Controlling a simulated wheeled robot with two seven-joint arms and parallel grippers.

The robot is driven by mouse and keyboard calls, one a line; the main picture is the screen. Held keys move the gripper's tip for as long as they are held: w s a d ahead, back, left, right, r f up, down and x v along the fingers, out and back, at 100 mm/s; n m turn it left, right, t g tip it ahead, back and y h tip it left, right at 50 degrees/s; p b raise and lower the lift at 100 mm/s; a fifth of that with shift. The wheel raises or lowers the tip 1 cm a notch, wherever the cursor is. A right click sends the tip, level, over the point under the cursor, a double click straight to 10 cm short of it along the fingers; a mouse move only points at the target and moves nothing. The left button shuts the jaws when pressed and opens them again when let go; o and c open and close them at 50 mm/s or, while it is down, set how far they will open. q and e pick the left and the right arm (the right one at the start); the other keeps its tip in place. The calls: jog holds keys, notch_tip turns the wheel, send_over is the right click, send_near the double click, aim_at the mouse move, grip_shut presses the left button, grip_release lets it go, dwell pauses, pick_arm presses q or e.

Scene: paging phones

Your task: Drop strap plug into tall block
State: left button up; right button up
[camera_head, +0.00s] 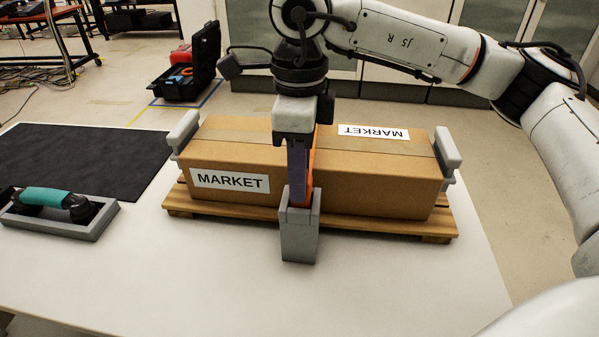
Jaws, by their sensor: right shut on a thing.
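The strap plug (299,172), a long upright piece with a purple face and an orange edge, hangs below my right gripper (297,139). My right gripper is shut on its upper end. The tall block (299,243) is a narrow grey upright block on the white table, in front of the box. The plug's lower end is at the block's top and seems to go into it; the block's front wall hides the tip, so the depth cannot be told. My left gripper is not in view.
A cardboard box (231,152) marked MARKET sits on a wooden pallet (393,227) behind the block, with grey end pieces (183,131) beside it. At left are a teal-handled device (45,197) in a grey cradle and a black mat (75,155). The front table (200,285) is clear.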

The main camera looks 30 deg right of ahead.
dwell(0.8)
jog(key=shift+f+b, duration=0.65)
jog(key=shift+b, duration=0.1)
jog(key=o, duration=0.8)
